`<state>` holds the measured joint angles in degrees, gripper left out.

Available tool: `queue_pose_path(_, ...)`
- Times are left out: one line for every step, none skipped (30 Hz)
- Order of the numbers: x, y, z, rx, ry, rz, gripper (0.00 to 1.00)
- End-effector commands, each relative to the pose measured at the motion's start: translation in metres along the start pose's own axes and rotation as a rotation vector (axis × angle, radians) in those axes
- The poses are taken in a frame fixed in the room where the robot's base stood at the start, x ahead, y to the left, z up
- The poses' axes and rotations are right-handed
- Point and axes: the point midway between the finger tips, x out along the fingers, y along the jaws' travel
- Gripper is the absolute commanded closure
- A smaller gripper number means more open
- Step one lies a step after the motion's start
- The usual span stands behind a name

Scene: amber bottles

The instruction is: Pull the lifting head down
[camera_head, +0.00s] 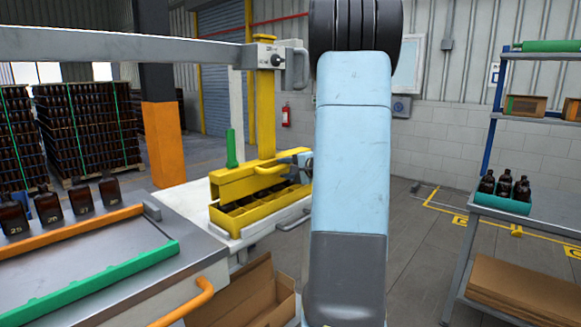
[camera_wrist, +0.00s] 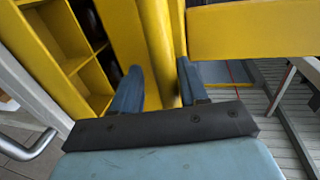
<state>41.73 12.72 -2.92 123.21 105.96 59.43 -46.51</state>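The yellow lifting head (camera_head: 250,181) hangs from a yellow column under a grey overhead beam, with a green post on its top left. It is close above a yellow compartment crate (camera_head: 243,227), which also shows in the wrist view (camera_wrist: 48,57). My gripper (camera_head: 289,162) is at the front right of the head, partly hidden by my arm. In the wrist view my gripper (camera_wrist: 158,83) has its two blue fingers on either side of the head's yellow handle bar (camera_wrist: 158,45), closed in around it. The contents of the crate are mostly hidden.
The crate is on a white table (camera_head: 190,198). A steel conveyor (camera_head: 85,262) with an orange rail and brown bottles (camera_head: 80,198) is at left. A cardboard box (camera_head: 245,295) is below. A shelf with a teal bottle tray (camera_head: 500,203) is at right, past open floor.

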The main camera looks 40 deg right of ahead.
Motion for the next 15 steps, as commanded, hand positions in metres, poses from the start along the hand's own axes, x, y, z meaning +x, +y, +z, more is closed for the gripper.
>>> queue_pose_path(0.000,-0.001,0.000,-0.001,-0.001,-0.001,0.57)
queue_pose_path(0.000,-0.001,0.000,-0.001,-0.001,-0.002,0.57)
queue_pose_path(0.000,-0.001,0.000,-0.001,-0.001,-0.002,0.57)
queue_pose_path(0.000,-0.002,0.000,-0.002,-0.001,-0.003,0.57)
queue_pose_path(0.000,-0.002,0.001,-0.002,-0.001,-0.003,0.57)
queue_pose_path(-0.001,-0.002,0.001,-0.002,-0.001,-0.004,0.57)
queue_pose_path(-0.002,-0.002,0.001,-0.002,-0.001,-0.004,0.57)
queue_pose_path(-0.003,-0.002,0.000,-0.002,-0.001,-0.004,0.57)
queue_pose_path(-0.006,-0.003,0.000,-0.003,-0.001,-0.005,0.57)
queue_pose_path(-0.009,-0.003,0.000,-0.003,-0.001,-0.005,0.57)
queue_pose_path(-0.012,-0.003,0.000,-0.003,0.000,-0.005,0.57)
queue_pose_path(-0.018,-0.003,0.000,-0.004,0.000,-0.005,0.57)
queue_pose_path(-0.022,-0.003,0.000,-0.005,0.000,-0.005,0.57)
queue_pose_path(-0.028,-0.003,0.000,-0.004,0.000,-0.005,0.57)
queue_pose_path(-0.035,-0.003,0.000,-0.004,0.001,-0.005,0.57)
